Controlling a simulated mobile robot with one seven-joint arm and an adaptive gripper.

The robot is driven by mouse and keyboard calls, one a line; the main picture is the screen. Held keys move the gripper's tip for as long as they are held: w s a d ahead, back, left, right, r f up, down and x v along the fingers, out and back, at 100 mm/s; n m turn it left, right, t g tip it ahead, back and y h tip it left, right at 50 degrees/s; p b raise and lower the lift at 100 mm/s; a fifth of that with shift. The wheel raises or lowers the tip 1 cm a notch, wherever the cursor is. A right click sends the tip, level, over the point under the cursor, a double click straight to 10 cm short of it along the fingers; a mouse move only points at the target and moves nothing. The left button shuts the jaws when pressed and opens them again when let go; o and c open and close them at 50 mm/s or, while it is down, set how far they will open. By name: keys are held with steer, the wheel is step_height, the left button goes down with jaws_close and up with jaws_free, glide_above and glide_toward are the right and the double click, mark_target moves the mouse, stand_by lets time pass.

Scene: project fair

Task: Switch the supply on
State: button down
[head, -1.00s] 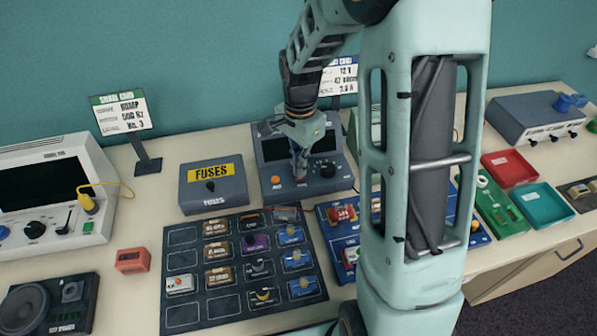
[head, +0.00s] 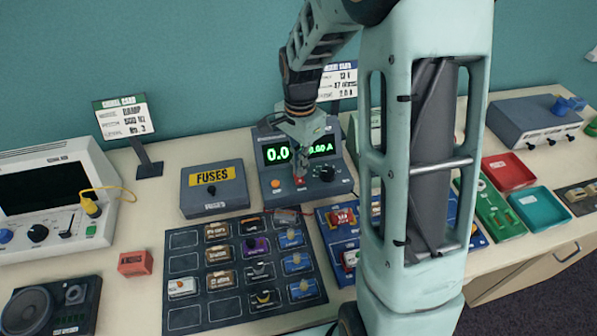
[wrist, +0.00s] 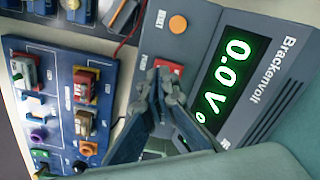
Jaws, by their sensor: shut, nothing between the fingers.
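The supply (head: 268,186) is a dark grey-blue box at the back of the table, marked Brackenvolt in the wrist view (wrist: 262,88). Its display (head: 275,153) is lit green and reads 0.0 V, with a current reading ending in A partly hidden by my gripper. A red power switch (wrist: 170,68) shows at my fingertips in the wrist view. An orange reset button (wrist: 178,24) is beside it, and a black knob (head: 325,173) is at the right of the panel. My gripper (head: 299,180) is shut and empty, its tips at the red switch; touching or just above, I cannot tell.
A grey fuses box (head: 212,200) stands left of the supply. A dark tray (head: 240,300) of labelled parts lies in front. A blue board (head: 335,240) with red parts is at the right front, partly behind my arm. Sign cards stand at the back.

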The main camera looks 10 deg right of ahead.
mark_target(300, 180)
steer(key=shift+r+p, duration=1.3)
steer(key=shift+r, duration=0.9)
